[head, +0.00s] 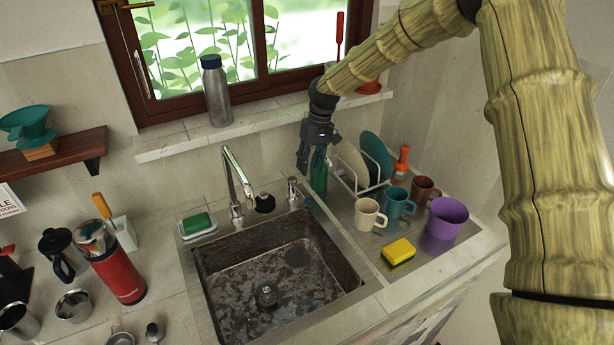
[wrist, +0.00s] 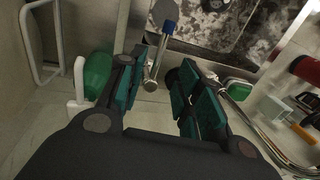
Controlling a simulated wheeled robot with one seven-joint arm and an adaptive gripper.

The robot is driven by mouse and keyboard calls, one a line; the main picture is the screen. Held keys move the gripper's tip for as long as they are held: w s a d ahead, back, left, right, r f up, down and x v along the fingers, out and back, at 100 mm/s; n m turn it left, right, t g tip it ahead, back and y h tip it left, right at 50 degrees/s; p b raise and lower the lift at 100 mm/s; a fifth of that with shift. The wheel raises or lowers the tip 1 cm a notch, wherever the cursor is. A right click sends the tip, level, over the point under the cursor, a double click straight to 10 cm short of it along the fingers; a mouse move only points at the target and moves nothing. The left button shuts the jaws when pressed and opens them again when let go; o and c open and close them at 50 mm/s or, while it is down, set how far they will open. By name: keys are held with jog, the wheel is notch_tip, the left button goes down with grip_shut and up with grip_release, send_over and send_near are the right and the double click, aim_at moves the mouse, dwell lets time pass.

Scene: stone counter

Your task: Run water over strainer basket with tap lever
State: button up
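The steel strainer basket (head: 265,295) sits on the floor of the dark, stained sink (head: 225,290). The curved tap spout (head: 236,170) rises behind the sink, with no water visible from it. The tap lever (head: 292,188) stands on a separate post to the right of the spout. In the wrist view the lever (wrist: 154,68) is a metal rod with a blue tip. My gripper (head: 313,160) points down above and slightly right of the lever. In the wrist view its teal-padded fingers (wrist: 158,92) are apart, with the lever in the gap as seen from there; contact is not visible.
A green bottle (head: 319,174) and a dish rack (head: 362,182) stand close by my gripper. Mugs (head: 369,215), a purple cup (head: 447,218) and a yellow sponge (head: 398,252) occupy the right drainboard. A steel flask (head: 216,92) stands on the sill. Space above the sink is free.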

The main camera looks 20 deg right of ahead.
jog(key=shift+d+r, duration=0.25)
jog(key=shift+r, duration=0.85)
